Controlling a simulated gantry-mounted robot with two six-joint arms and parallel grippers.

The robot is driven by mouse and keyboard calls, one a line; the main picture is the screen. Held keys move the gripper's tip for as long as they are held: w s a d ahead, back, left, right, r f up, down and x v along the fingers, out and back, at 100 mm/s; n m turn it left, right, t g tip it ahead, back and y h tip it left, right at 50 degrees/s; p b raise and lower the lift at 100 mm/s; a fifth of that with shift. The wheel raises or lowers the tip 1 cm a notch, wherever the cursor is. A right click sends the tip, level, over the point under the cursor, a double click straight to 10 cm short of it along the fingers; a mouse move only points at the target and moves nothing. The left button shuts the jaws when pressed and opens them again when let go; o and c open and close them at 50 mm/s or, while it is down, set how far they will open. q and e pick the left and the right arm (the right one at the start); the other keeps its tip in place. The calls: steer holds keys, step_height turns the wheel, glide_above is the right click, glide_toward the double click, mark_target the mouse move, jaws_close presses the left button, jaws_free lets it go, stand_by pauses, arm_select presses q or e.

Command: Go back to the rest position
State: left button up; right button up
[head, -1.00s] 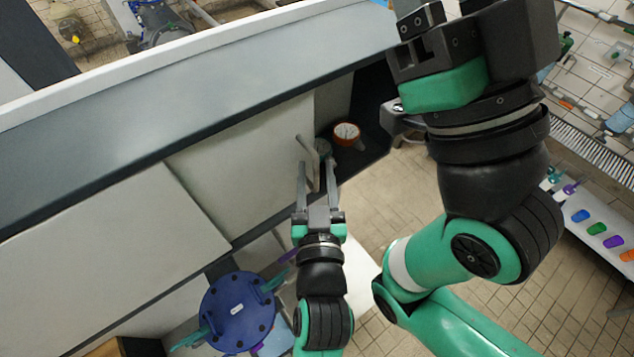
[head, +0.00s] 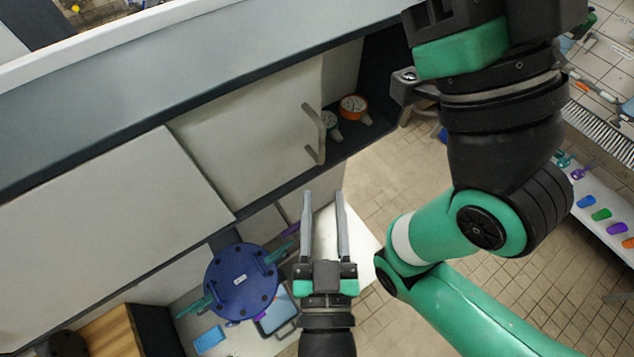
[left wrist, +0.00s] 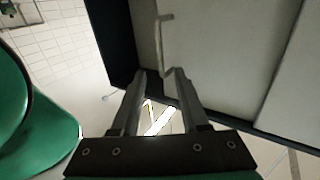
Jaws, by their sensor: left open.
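My left gripper (head: 322,196) is open and empty, its two fingers pointing up toward the cabinet in the head view. In the left wrist view the open left gripper (left wrist: 155,74) has the cabinet handle (left wrist: 160,40) beyond its fingertips, apart from them. The grey handle (head: 314,136) is on a pale cabinet door (head: 245,130), with an open dark compartment to its right. My right arm fills the right of the head view; its wrist end (head: 460,50) is at the top, and its fingers cannot be clearly made out.
A blue bolted flange (head: 241,283) lies lower left of my left gripper. A rack with coloured pieces (head: 603,213) is at the right. Tiled floor is open between.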

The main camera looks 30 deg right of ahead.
arm_select(q)
steer(key=shift+r, duration=0.1)
steer(key=w+a+r+n+t+y+p, duration=0.1)
steer(key=w+a+r+n+t+y, duration=0.2)
steer(key=a+r, duration=0.6)
steer(key=w+a+r+n+t+p, duration=0.1)
steer(key=w+a+r+t+p, duration=0.25)
steer(key=r, duration=0.85)
steer(key=s+a+r+t+y, duration=0.2)
steer(key=a+r, duration=0.6)
steer(key=r, duration=0.1)
steer(key=s+a+r+n+t+y, duration=0.1)
steer(key=s+a+r+t, duration=0.1)
steer(key=a+r, duration=0.6)
steer(key=shift+a+r+t+y, duration=0.35)
steer(key=shift+r+t+y, duration=0.05)
steer(key=shift+t, duration=0.15)
